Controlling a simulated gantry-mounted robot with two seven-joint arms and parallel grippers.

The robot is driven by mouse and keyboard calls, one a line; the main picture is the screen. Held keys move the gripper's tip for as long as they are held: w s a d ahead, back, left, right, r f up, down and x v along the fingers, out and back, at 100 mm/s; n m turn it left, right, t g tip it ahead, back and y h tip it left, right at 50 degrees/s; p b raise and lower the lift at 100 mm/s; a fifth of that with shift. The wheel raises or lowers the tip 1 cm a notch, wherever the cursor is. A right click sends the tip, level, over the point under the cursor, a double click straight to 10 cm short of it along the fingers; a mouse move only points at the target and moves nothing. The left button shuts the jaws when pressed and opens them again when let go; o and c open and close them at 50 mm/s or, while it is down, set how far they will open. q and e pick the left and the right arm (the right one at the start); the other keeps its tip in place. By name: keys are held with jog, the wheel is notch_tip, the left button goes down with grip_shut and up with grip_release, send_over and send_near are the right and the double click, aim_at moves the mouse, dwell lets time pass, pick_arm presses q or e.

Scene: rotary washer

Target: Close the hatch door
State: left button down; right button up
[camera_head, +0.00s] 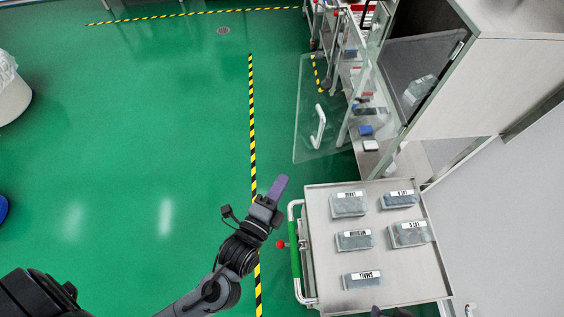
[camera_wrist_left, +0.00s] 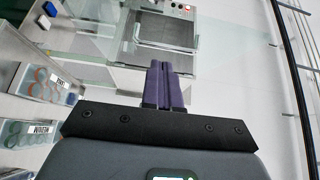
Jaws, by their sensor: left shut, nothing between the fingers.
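The hatch door is a clear glass panel (camera_head: 335,138) with a white bar handle (camera_head: 318,127). In the head view it stands open, swung out to the left from the grey cabinet (camera_head: 480,85). My left gripper (camera_head: 279,186) has purple fingers and is shut and empty. In the head view it is below and left of the door handle, apart from it. In the left wrist view its closed fingertips (camera_wrist_left: 164,72) point toward a machine with a dark window (camera_wrist_left: 166,32). My right gripper is not clearly seen; only a small dark part shows at the bottom edge.
A cart (camera_head: 405,285) with several labelled boxes stands below the cabinet, with a green handle (camera_head: 295,250) on its left. Shelves with small items (camera_head: 366,130) are behind the glass. The green floor (camera_head: 130,130) to the left is mostly clear, with striped tape (camera_head: 252,120).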

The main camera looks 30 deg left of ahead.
pick_arm(q)
jog(key=f, duration=0.1)
send_near(300, 132)
jog(key=w+d, duration=0.3)
jog(key=shift+w+a+f, duration=0.2)
jog(key=shift+w+a, duration=0.9)
jog(key=shift+a, duration=0.05)
jog(key=shift+w+a, duration=0.35)
jog(key=shift+w, duration=0.1)
